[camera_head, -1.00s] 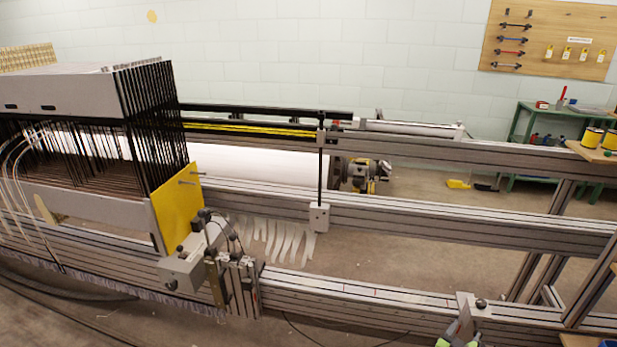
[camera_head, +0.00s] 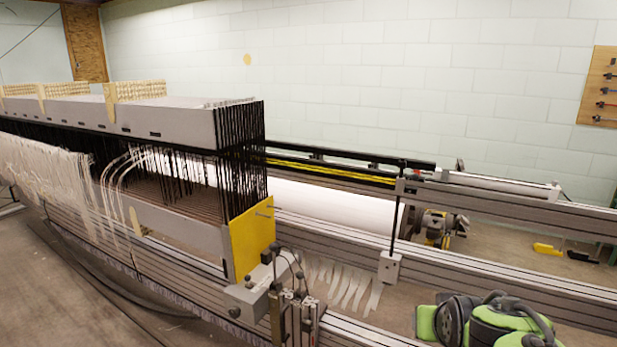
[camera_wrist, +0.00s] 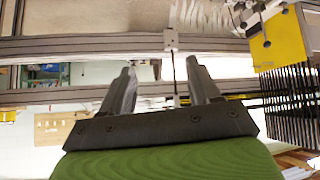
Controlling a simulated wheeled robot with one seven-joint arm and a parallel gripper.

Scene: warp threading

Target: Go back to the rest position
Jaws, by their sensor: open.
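My gripper (camera_wrist: 160,92) shows in the wrist view, its two grey fingers apart with nothing between them. The wrist picture looks upside down, with the loom's rails behind the fingers and the yellow end plate (camera_wrist: 281,40) at the right. In the head view, green and dark parts of my arm show at the lower right; the fingers cannot be made out there. The warp threading machine (camera_head: 200,120), with its grey frame and black heddle bars, stands at the left. Its yellow end plate (camera_head: 252,238) faces right. My gripper touches nothing that I can see.
Long metal rails (camera_head: 330,228) run across to the right. A grey clamp device (camera_head: 262,296) sits below the yellow plate. A white roll (camera_head: 340,205) lies behind the rails. White thread strips (camera_head: 345,285) hang under them. A peg board (camera_head: 601,88) is on the wall.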

